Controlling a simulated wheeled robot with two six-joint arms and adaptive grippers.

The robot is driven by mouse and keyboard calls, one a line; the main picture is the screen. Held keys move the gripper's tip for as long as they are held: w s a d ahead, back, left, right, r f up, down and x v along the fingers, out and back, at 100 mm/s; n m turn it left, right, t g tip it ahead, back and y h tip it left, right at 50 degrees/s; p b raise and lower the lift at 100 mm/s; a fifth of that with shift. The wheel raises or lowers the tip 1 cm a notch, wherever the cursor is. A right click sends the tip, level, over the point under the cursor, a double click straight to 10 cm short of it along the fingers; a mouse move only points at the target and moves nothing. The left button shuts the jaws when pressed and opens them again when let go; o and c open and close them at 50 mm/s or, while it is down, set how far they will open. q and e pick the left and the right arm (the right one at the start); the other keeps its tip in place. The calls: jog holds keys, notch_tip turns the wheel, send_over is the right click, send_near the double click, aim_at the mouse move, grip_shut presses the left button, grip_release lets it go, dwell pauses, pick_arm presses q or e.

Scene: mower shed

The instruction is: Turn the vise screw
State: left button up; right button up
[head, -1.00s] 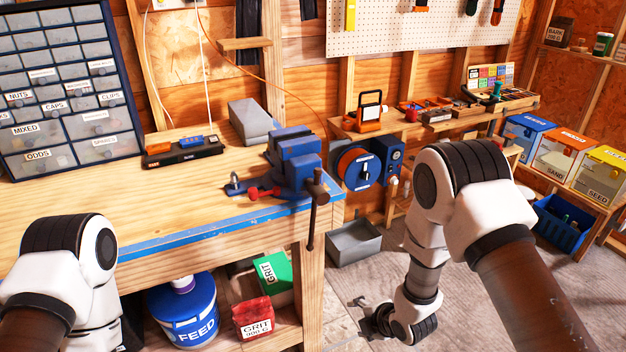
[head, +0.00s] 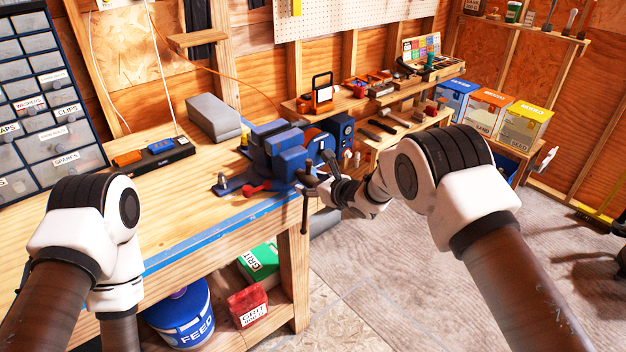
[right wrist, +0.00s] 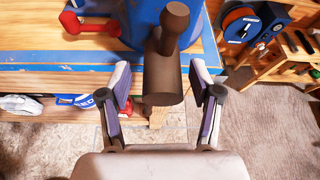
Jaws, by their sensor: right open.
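The blue vise (head: 280,152) stands at the bench's front right corner. Its dark screw end and tommy bar (head: 306,200) stick out over the bench's front edge, with the bar hanging roughly upright. In the right wrist view the brown screw end (right wrist: 163,75) and the bar's knob (right wrist: 175,14) fill the upper middle. My right gripper (right wrist: 162,95) is open, its fingers on either side of the screw end with a gap showing at each side. In the head view my right gripper (head: 318,178) is beside the bar. My left gripper is out of view; only its arm shows.
The wooden bench (head: 180,205) carries a grey block (head: 214,117), a black tray (head: 165,157) and a drawer cabinet (head: 45,95). Below are a blue feed bucket (head: 182,318) and grit packs (head: 247,305). The floor to the right is open.

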jog(key=shift+d, duration=0.2)
jog(key=c, duration=1.1)
jog(key=m+y+b, duration=0.1)
jog(key=b, duration=0.2)
jog(key=shift+f+m+g, duration=0.1)
jog(key=shift+m+g, duration=0.2)
jog(key=shift+m+g+y+b, duration=0.4)
jog(key=shift+m+y+b, duration=0.4)
jog(key=shift+m+b, duration=0.4)
jog(key=shift+m+y+b, duration=0.3)
